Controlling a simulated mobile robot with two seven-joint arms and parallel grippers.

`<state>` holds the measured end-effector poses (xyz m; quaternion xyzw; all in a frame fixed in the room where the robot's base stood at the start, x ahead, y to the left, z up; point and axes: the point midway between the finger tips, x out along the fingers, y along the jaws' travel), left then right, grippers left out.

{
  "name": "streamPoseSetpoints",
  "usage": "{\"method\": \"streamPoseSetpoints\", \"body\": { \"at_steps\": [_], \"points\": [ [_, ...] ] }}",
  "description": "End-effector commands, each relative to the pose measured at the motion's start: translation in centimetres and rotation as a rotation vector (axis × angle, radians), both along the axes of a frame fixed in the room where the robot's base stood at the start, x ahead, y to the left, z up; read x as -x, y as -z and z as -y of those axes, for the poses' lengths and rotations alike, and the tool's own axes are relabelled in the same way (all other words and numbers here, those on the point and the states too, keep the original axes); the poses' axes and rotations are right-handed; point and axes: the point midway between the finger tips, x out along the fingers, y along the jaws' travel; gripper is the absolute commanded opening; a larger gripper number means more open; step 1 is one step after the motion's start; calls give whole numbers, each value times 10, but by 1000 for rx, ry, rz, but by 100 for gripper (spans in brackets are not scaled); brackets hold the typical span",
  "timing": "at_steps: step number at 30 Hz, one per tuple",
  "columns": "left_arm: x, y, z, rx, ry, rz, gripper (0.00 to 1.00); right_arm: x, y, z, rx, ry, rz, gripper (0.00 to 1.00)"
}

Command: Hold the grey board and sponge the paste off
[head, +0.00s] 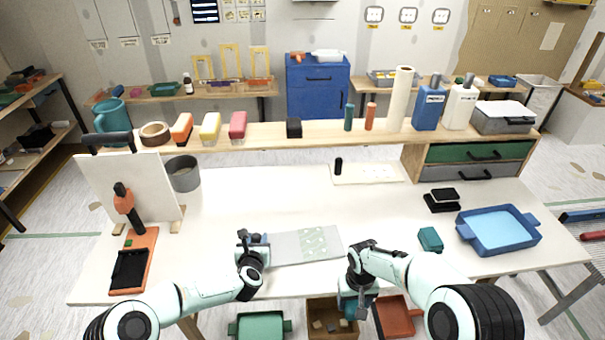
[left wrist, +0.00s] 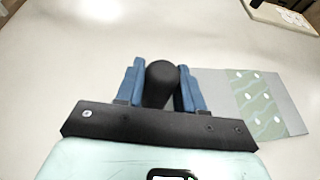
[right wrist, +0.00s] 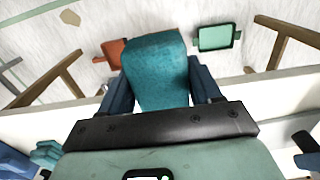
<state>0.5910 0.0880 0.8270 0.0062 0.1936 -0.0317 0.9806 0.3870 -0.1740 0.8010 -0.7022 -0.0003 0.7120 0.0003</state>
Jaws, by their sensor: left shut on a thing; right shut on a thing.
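The grey board (head: 305,245) lies flat on the white table near its front edge, with a pale green patterned patch (head: 314,240) on its right part. The patch also shows in the left wrist view (left wrist: 258,103). My left gripper (head: 253,246) is shut on a black rounded handle (left wrist: 160,82) at the board's left end. My right gripper (head: 356,288) is shut on a teal sponge (right wrist: 155,72), which hangs beyond the table's front edge, above the floor. In the head view the sponge is mostly hidden by my gripper.
Below the front edge are a green tray (head: 260,326), a wooden box (head: 322,332) and an orange tray (head: 398,318). A teal block (head: 430,239) and a blue tray (head: 498,231) are on the right. A white board (head: 100,185) stands at left. The table behind the grey board is clear.

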Motion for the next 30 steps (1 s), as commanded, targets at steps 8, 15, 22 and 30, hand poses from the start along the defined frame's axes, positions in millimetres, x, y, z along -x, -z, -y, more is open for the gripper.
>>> {"method": "streamPoseSetpoints", "body": {
  "at_steps": [8,15,22,30],
  "points": [
    [2,5,0,0,1,-11,0,0,0,0,0,0,0,32],
    [2,6,0,0,1,-11,64,0,0,0,0,0,0,32],
    [1,3,0,0,1,-5,67,0,0,0,0,0,0,32],
    [14,-4,-1,1,1,-4,67,0,0,0,0,0,0,32]
  ]
}}
